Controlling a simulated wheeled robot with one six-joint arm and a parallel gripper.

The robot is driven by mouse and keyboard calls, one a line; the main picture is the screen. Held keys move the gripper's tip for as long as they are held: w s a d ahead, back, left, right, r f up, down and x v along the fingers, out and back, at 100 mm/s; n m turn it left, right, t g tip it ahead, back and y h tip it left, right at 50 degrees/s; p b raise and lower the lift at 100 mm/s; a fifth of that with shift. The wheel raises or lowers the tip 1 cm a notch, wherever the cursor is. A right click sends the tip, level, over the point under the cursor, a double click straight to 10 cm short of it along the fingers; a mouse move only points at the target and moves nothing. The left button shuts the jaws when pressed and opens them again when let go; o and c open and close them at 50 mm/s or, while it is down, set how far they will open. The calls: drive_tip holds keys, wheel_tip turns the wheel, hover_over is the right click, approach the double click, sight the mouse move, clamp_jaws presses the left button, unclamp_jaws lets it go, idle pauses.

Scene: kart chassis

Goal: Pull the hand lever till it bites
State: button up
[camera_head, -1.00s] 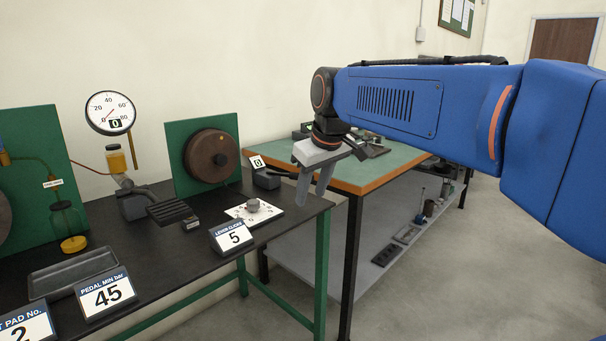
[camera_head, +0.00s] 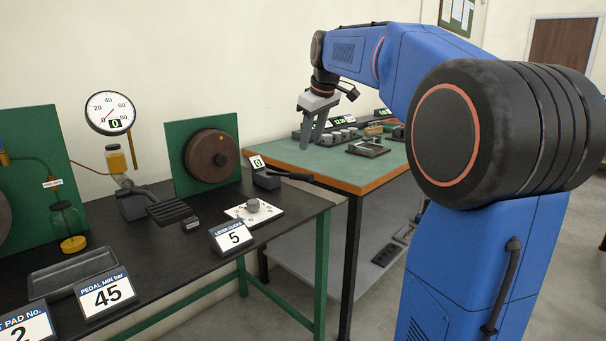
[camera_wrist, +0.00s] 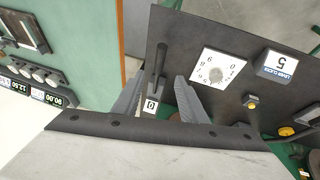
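The hand lever (camera_head: 288,175) is a black handle on a small black base at the right end of the dark bench, beside a counter (camera_head: 257,162) reading 0. The lever also shows in the wrist view (camera_wrist: 160,62), with its 0 label (camera_wrist: 151,105) near the fingers. My gripper (camera_head: 310,143) points down above and a little right of the lever in the head view. In the wrist view my gripper (camera_wrist: 161,78) is open and empty, and the lever appears in the gap between the fingers. I see no contact with it. The "LEVER CLICKS" card (camera_head: 232,237) reads 5.
A white dial plate with a knob (camera_head: 253,211) stands left of the lever. A green panel with a brown disc (camera_head: 210,155) rises behind. A green-topped table (camera_head: 290,165) with small devices stands to the right. The pressure gauge (camera_head: 110,112) reads 0.

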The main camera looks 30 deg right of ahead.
drive_tip(key=x, duration=1.4)
drive_tip(key=shift+w+f, duration=0.15)
drive_tip(key=shift+f, duration=0.2)
drive_tip(key=shift+r, duration=0.1)
clamp_jaws()
